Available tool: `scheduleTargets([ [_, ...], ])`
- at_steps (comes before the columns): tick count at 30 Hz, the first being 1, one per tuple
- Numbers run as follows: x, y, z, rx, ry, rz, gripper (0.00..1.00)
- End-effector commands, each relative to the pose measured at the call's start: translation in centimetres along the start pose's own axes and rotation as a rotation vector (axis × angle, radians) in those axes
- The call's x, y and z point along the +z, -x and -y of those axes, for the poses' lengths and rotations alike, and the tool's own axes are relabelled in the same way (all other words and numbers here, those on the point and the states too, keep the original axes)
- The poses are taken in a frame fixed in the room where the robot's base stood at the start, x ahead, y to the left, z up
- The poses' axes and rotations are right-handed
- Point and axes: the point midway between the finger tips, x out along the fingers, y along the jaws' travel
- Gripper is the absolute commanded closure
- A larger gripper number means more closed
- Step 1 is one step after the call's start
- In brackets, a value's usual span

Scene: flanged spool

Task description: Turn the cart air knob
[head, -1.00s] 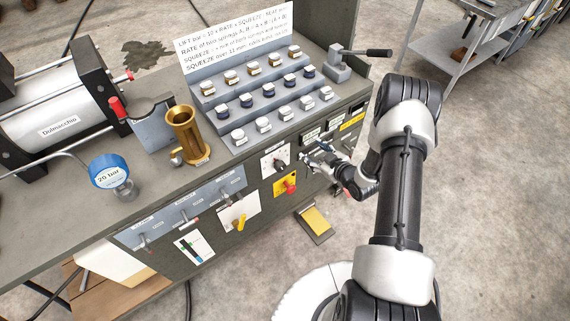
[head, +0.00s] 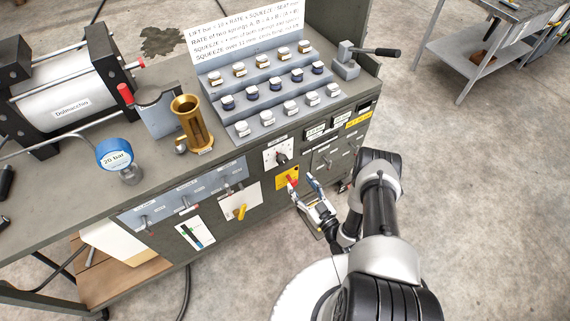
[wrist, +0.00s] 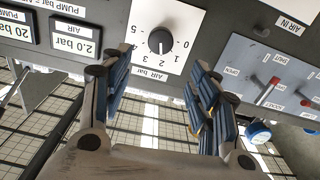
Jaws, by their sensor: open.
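The air knob (wrist: 160,41) is black and round, with a white pointer line, on a white numbered plate labelled "AIR bar" (wrist: 150,74). In the head view the knob (head: 281,158) is on the cart's front face. My gripper (head: 302,190) is open and empty, low and to the right of the knob there. In the wrist view my gripper (wrist: 160,64) has its blue-padded fingers spread, one to each side below the knob. The knob shows between and just beyond the fingertips. No contact is visible.
A yellow plate with a red switch (head: 292,182) is close to my gripper. A yellow lever (head: 241,211) is further left. Small displays (wrist: 80,38) and a grey switch panel (wrist: 275,85) flank the knob. Open floor (head: 460,200) lies to the right.

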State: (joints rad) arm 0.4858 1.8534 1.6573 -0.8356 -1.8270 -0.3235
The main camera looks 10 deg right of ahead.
Motion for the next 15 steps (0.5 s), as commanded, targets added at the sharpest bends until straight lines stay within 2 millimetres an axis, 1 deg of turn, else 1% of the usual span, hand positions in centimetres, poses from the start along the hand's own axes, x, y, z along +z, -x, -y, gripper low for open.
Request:
scheduleTargets([
  [1, 0.1, -1.3, 0.2, -0.007, 0.002, -0.002, 0.45],
  [9, 0.2, -7.1, 0.1, -0.004, 0.002, -0.002, 0.45],
  [12, 0.1, -8.9, 0.1, -0.002, 0.002, -0.002, 0.45],
  [15, 0.2, -10.3, 0.1, -0.002, 0.001, 0.000, 0.45],
])
